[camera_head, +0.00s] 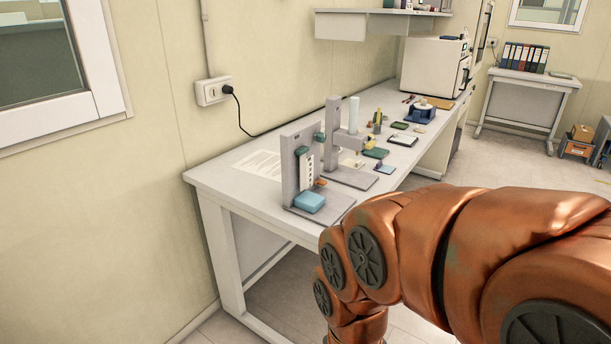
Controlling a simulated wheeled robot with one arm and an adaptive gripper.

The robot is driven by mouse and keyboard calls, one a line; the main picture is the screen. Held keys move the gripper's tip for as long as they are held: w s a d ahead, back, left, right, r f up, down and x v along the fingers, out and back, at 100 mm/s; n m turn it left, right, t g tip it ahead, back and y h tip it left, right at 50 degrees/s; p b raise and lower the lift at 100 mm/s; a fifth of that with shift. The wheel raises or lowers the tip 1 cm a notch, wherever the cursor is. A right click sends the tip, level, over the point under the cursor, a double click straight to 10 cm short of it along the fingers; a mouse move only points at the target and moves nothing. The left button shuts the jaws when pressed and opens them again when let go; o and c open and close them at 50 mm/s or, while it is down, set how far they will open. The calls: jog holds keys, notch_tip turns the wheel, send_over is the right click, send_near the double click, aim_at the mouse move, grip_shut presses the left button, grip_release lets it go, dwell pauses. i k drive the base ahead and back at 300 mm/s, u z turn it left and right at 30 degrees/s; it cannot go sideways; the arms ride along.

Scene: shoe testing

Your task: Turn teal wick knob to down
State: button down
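A grey upright test stand (291,168) stands on the near end of the white bench, with a light blue block (309,201) on its base. A small teal part (301,151) sits near the top of its white scaled strip (306,171). Another small teal-green part (319,137) shows just behind and to the right of it. I cannot tell which of these is the wick knob, nor which way it points. My copper-coloured arm fills the lower right. My gripper is outside the picture, so its opening is hidden.
A second grey stand (333,140) with a pale cylinder stands close behind the first. Small pads and blocks lie farther along the white bench (236,192), before a white box-shaped machine (431,67). A black cable (243,124) runs from the wall socket (213,91).

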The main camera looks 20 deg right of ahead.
aim_at(321, 136)
jog(key=u, duration=1.75)
jog(key=k, duration=1)
jog(key=z, duration=1.1)
jog(key=i, duration=0.5)
jog(key=z, duration=0.05)
